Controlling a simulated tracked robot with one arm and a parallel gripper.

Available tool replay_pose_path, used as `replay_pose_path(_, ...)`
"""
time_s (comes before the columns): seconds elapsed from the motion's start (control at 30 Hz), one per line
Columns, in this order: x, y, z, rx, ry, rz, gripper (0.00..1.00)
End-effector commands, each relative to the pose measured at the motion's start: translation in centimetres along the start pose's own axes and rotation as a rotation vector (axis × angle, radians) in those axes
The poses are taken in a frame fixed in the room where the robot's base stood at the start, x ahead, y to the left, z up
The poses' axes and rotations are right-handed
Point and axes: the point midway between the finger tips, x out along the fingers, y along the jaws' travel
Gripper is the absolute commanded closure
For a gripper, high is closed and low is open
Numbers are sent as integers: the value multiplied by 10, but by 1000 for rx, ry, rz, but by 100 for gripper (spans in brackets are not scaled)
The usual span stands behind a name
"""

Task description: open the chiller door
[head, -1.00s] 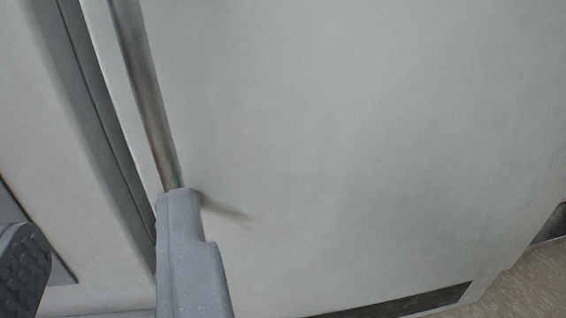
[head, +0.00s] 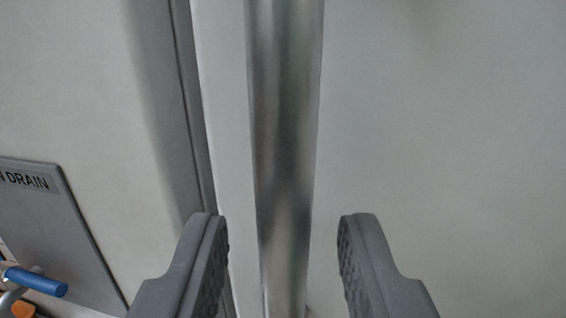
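The chiller door (head: 440,120) is a large pale panel filling the right side of the head view. Its handle (head: 285,130) is a vertical metal bar running from the top edge to the bottom, a little left of the middle. My gripper (head: 283,235) is open. Its two dark, ridged fingers stand one on each side of the bar in the picture, with a gap on both sides. I cannot tell how deep the bar sits between them. The handle's lower end is not clearly shown.
A dark vertical seam (head: 190,110) runs left of the handle, beside a pale frame (head: 80,80). At the lower left are a grey panel marked "DRAIN" (head: 45,215) and a blue lever (head: 35,281).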

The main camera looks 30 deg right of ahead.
Motion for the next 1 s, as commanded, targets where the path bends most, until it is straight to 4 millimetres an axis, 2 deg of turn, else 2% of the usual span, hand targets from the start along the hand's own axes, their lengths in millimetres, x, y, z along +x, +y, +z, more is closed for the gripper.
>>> replay_pose_path(0.2,20,0,0,1,2,1,67)
replay_pose_path(0.57,23,0,0,-1,0,-1,67)
replay_pose_path(0.7,23,0,0,-1,0,0,100)
replay_pose_path(0.77,23,0,0,-1,0,-1,100)
replay_pose_path(0.8,11,-22,1,6,0,-6,100)
replay_pose_path(0.87,17,-11,1,-2,0,-6,100)
replay_pose_path(1.0,13,-9,0,-1,0,-23,100)
